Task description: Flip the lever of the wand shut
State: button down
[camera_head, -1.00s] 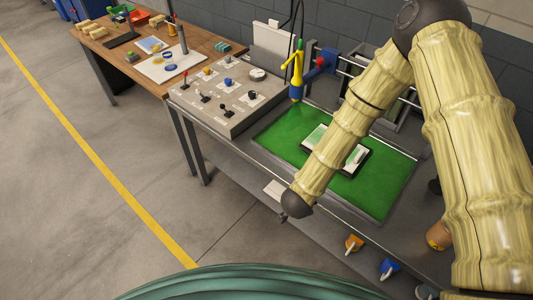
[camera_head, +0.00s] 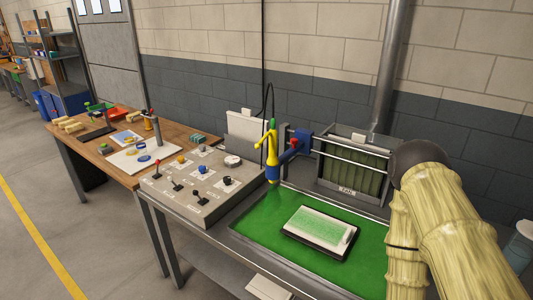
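The spray wand (camera_head: 273,152) hangs upright in the camera_head view, with a yellow body, a green top and a blue lower end. It is held at the side by a blue clamp with a red knob, above the green mat. A yellow lever (camera_head: 261,148) sticks out from the wand's left side; its exact angle is too small to tell. Below, a dark-framed tray with a white and green panel (camera_head: 318,230) lies on the green mat (camera_head: 260,224). My arm shows at the right, apart from the wand; my gripper is out of view.
A grey control panel (camera_head: 160,190) with small levers and knobs stands left of the wand. A FAN-labelled box (camera_head: 352,165) stands behind the mat. A wooden table (camera_head: 85,152) with loose items is further left. Open floor lies at the lower left.

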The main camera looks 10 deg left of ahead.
aim_at(258, 145)
jog(key=u, duration=0.55)
jog(key=k, duration=1.35)
jog(key=u, duration=0.2)
jog(key=i, duration=0.35)
jog(key=z, duration=1)
jog(key=i, duration=1.15)
jog(key=u, duration=0.05)
